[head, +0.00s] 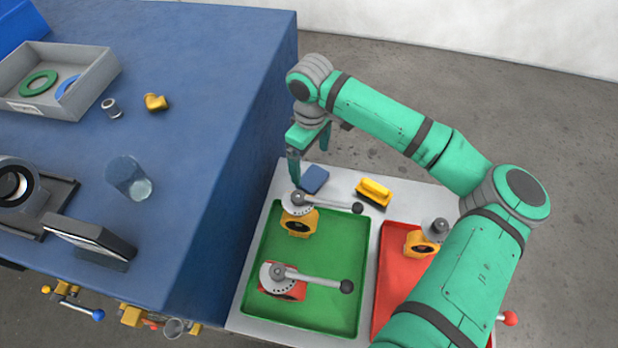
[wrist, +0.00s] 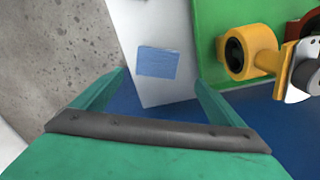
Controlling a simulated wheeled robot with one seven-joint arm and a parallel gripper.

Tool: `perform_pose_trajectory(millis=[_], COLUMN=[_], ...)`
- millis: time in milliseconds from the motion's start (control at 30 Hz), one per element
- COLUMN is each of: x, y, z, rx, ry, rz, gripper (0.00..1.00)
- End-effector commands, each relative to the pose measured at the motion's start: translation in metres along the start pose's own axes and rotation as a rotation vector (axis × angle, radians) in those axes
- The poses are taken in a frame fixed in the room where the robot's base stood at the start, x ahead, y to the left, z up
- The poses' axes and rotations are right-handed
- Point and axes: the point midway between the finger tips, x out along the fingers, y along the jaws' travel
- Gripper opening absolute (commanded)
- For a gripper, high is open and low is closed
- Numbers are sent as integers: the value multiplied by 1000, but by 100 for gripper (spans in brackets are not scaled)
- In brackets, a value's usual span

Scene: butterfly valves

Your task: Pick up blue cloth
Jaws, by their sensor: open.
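The blue cloth (head: 314,179) is a small flat folded square on the light grey surface beside the green tray (head: 309,226). It also shows in the wrist view (wrist: 158,62), uncovered, ahead of the gap between the fingers. My gripper (head: 309,167) is open and empty above the far left part of that surface, close to the cloth. In the wrist view its green fingers (wrist: 161,80) stand apart on either side of the cloth. I cannot tell the exact height of the fingertips over it.
A yellow brush (head: 373,193) lies right of the cloth. A valve with a yellow body (head: 299,222) and one with a red body (head: 283,282) sit in the green tray. A red tray (head: 393,268) is beside it. The taller blue workbench (head: 215,60) rises at left.

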Motion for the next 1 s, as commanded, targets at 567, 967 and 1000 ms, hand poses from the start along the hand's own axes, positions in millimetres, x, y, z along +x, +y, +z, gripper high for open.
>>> perform_pose_trajectory(millis=[567, 967, 1000], x=[61, 81, 81], y=[0, 2, 2], z=[-4, -3, -3], rx=[-9, -5, -5], ry=[2, 5, 5], rz=[2, 2, 2], gripper=[92, 92, 92])
